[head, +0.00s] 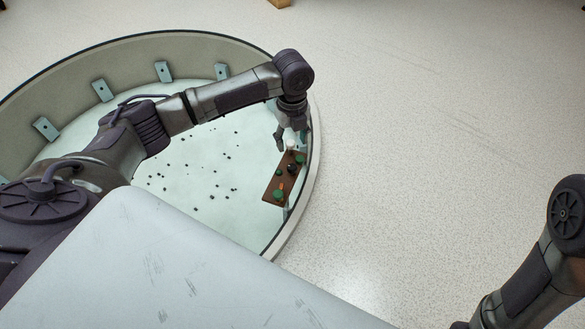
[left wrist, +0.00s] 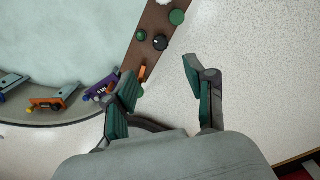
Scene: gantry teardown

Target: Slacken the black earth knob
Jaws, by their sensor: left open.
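A brown board (head: 270,192) stands at the right inside edge of the round basin and carries several knobs. The black knob (head: 292,168) sits near the board's middle; in the left wrist view it shows as a round black knob (left wrist: 160,44) just beyond the fingertips. My left gripper (head: 291,142) points down over the board's far end, near the white knob (head: 291,146). In the left wrist view the left gripper (left wrist: 160,76) is open and empty, its fingers apart and clear of the black knob. My right gripper is out of view.
Green knobs (left wrist: 177,17) and an orange piece (left wrist: 142,73) sit close around the black knob. The basin wall (head: 85,65) holds several grey blocks. Small dark bits lie scattered on its pale floor (head: 165,150). The speckled floor outside is open.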

